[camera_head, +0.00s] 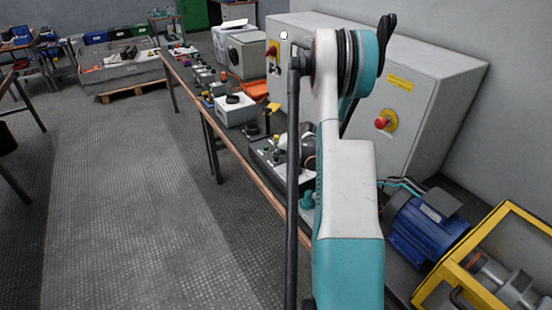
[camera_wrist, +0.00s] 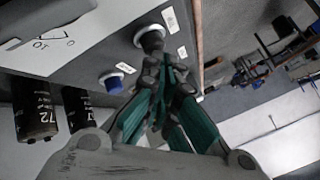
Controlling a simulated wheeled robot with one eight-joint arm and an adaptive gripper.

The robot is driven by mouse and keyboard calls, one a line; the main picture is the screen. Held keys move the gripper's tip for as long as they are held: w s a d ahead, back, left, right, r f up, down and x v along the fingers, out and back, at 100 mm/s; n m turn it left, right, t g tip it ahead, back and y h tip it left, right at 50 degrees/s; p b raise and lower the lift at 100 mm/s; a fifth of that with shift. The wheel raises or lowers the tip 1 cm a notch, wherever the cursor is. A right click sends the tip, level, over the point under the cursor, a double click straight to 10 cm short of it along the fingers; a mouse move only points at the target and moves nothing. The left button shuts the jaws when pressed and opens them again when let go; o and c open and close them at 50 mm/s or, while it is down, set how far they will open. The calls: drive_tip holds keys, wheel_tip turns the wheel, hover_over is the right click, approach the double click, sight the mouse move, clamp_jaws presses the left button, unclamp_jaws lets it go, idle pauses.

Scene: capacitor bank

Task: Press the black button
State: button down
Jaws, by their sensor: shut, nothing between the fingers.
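A black button (camera_wrist: 150,38) in a pale ring sits on a grey panel (camera_wrist: 95,45) in the wrist view. My gripper (camera_wrist: 166,68) is shut and empty, with its fingertips just below and right of the button in the picture. The tips overlap the button's lower edge; I cannot tell whether they touch it. A blue button (camera_wrist: 112,82) sits on the same panel, left of and below the black one. In the head view my arm hides most of the gripper over the workbench.
Black cylinders (camera_wrist: 36,115) marked 72 stand beside the panel. In the head view, a large grey cabinet (camera_head: 425,100) with a red knob (camera_head: 382,122) stands behind my arm. A blue motor (camera_head: 425,228) and a yellow frame (camera_head: 490,225) are at right.

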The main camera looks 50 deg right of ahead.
drive_tip(key=shift+f+b, duration=0.45)
drive_tip(key=shift+f, duration=0.15)
idle(0.5)
drive_tip(key=shift+r, duration=0.1)
drive_tip(key=shift+r+p, duration=0.7)
drive_tip(key=shift+r, duration=0.55)
drive_tip(key=shift+r, duration=0.1)
drive_tip(key=shift+r+p, duration=1.25)
drive_tip(key=shift+r, duration=1.2)
